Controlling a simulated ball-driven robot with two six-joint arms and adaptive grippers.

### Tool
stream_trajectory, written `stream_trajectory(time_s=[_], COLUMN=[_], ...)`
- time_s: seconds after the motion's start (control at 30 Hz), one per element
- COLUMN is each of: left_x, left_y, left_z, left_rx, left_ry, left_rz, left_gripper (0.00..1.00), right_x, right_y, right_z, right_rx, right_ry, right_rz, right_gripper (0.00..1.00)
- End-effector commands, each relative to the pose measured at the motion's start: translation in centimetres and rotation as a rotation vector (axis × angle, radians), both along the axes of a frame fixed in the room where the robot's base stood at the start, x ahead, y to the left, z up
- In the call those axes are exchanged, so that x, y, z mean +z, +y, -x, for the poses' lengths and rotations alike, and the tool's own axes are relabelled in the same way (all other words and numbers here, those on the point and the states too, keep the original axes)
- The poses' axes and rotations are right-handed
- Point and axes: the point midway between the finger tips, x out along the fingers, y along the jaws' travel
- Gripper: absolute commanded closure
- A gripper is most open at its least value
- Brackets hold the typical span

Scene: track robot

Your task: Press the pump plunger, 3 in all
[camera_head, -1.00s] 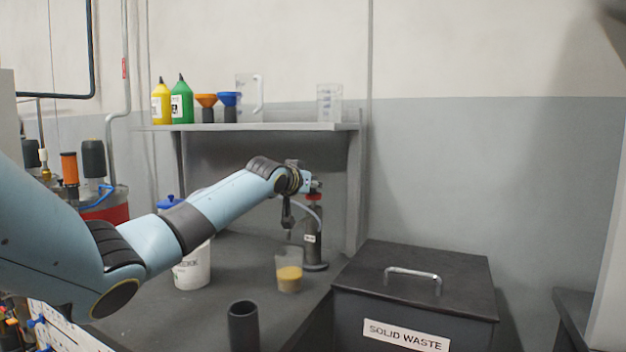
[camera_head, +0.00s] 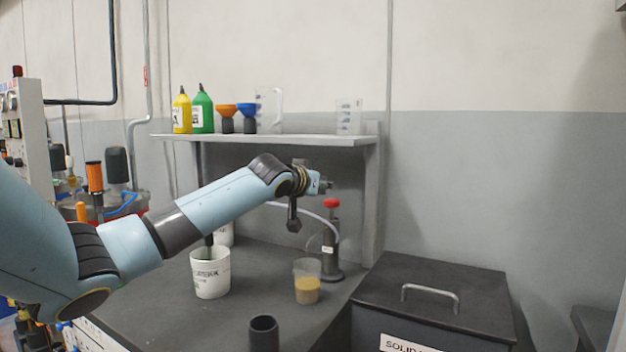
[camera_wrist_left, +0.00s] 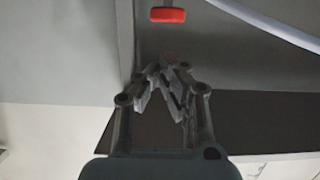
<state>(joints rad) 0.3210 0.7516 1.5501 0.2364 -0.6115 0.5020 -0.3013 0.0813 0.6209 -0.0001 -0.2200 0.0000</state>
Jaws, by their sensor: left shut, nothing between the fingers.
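The pump (camera_head: 331,250) is an upright dark grey cylinder on the bench under the shelf, with a pale label and a red knob (camera_head: 331,203) on top. A pale hose runs from its upper part to the left. My left gripper (camera_head: 328,186) is just above and slightly left of the knob in the head view, apart from it. In the left wrist view the fingers (camera_wrist_left: 163,66) are shut and empty, and the red knob (camera_wrist_left: 167,15) lies beyond their tips with a gap. A clear cup (camera_head: 307,285) with yellowish contents stands in front of the pump. My right gripper is out of view.
A white bucket (camera_head: 210,280) and a dark open cylinder (camera_head: 264,335) stand on the bench. The shelf (camera_head: 270,140) above holds bottles, funnels and clear jugs. A dark waste bin (camera_head: 430,290) with a handle stands at right.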

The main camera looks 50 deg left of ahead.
Motion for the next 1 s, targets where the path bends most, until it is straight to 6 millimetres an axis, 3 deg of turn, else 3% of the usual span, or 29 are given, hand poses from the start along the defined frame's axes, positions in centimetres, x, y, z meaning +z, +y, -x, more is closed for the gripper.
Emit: stream_trajectory(time_s=[0.1, 0.3, 1.0], left_x=[0.5, 1.1, 1.2], left_y=[-0.7, -1.3, -1.4], left_z=[2.2, 4.2, 4.5], left_rx=[-0.003, 0.000, 0.000], left_ry=[0.002, 0.000, -0.002], left_rz=[-0.006, -0.002, 0.000], left_gripper=[1.00, 1.00, 1.00], right_x=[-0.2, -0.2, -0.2], right_y=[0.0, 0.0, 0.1], right_z=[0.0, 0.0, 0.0], right_rx=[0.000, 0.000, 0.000], right_ry=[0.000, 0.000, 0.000], right_rz=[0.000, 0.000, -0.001], right_gripper=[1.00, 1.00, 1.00])
